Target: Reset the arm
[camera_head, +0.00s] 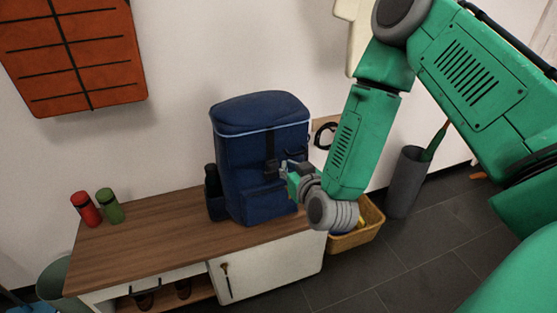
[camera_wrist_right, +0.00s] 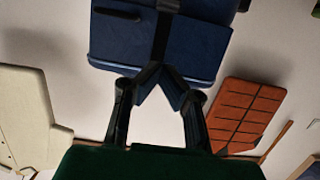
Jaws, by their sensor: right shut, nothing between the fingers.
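My right arm, green with grey joints, comes in from the upper right of the head view. My right gripper (camera_head: 288,168) is at the front of a dark blue backpack (camera_head: 261,135), beside its black strap and buckle. In the right wrist view the dark fingers of the right gripper (camera_wrist_right: 163,72) come together, shut and empty. The backpack (camera_wrist_right: 120,40) fills the top of that view, close to the fingertips; I cannot tell whether they touch it. My left gripper is not in view.
The backpack stands on a wooden-topped cabinet (camera_head: 165,232), with a red bottle (camera_head: 86,209) and a green bottle (camera_head: 110,206) at its left end. A yellow basket (camera_head: 362,236) and a grey bin (camera_head: 406,182) are on the floor. An orange panel (camera_head: 72,50) hangs on the wall.

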